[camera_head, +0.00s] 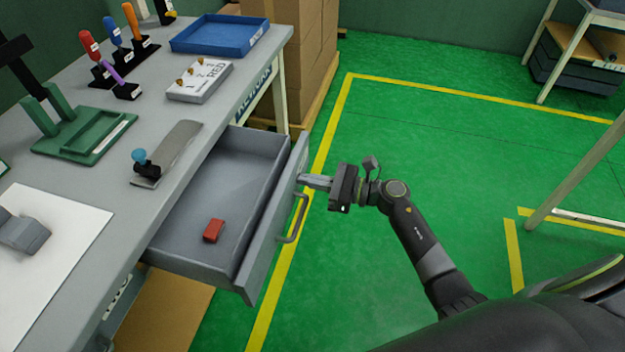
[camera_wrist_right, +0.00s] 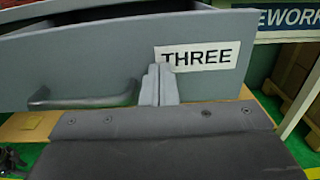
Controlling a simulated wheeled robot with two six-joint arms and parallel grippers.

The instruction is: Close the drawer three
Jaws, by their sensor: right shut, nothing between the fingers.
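The grey drawer (camera_head: 262,262) is pulled out from under the workbench, with a red block (camera_head: 213,230) lying inside it. Its front panel (camera_wrist_right: 215,85) carries a white label reading THREE (camera_wrist_right: 222,55) in the right wrist view. A bar handle (camera_head: 294,220) is on the drawer front; it also shows at the left in the right wrist view (camera_wrist_right: 85,100). My right gripper (camera_head: 303,180) is shut and empty, its fingertips at the drawer front beside the handle, over the label's left end; I cannot tell if they touch. My left gripper is not in view.
Cardboard boxes (camera_head: 300,55) stand behind. The green floor right of the drawer is clear around my right arm.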

